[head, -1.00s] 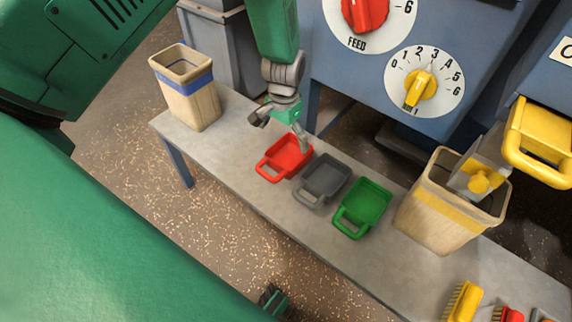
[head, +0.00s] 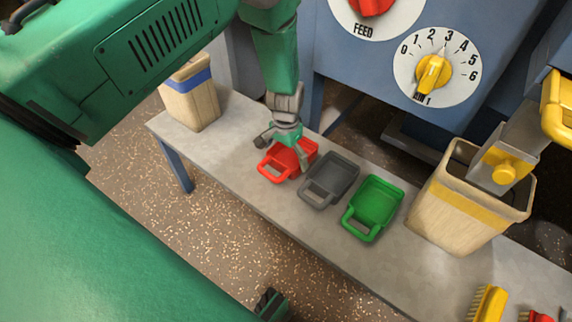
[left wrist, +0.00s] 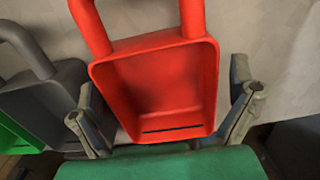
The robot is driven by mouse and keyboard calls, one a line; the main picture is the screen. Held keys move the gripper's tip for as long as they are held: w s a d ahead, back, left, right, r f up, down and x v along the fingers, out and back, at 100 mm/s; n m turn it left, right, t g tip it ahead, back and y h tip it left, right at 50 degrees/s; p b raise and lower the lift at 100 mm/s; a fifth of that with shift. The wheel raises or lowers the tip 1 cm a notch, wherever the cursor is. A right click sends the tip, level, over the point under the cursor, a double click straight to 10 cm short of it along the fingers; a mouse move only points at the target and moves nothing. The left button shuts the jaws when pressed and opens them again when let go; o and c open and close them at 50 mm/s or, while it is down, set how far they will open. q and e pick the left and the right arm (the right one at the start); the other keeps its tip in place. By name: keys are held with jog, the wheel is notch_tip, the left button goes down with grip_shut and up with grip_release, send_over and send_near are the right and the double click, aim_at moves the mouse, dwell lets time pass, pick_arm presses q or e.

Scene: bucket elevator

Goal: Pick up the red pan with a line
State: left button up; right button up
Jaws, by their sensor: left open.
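The red pan (head: 277,169) lies on the grey bench at the left end of a row of pans, its loop handle toward the bench's front edge. In the left wrist view the red pan (left wrist: 155,85) fills the middle, with a dark line across its floor near the end opposite the handle. My left gripper (head: 283,148) is open above the pan and partly covers it. In the left wrist view its fingers (left wrist: 165,118) are spread, one on each side of the pan, with nothing gripped. A dark and green part (head: 270,303) at the bottom may be my right gripper; its jaws cannot be made out.
A grey pan (head: 330,180) and a green pan (head: 376,205) lie to the right. A blue-banded bin (head: 192,105) stands left and a yellow-banded bin (head: 455,212) right. Brushes (head: 487,303) lie at lower right. The blue machine (head: 350,65) with dials stands behind the bench (head: 240,120).

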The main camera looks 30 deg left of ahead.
pick_arm(q)
jog(key=shift+d+f, duration=0.15)
jog(key=shift+f, duration=0.35)
jog(key=shift+d+r, duration=0.15)
pick_arm(e)
jog(key=shift+d+f, duration=0.25)
jog(key=shift+f, duration=0.05)
pick_arm(q)
jog(key=c, duration=0.9)
jog(key=shift+a, duration=0.2)
pick_arm(e)
jog(key=shift+a, duration=0.15)
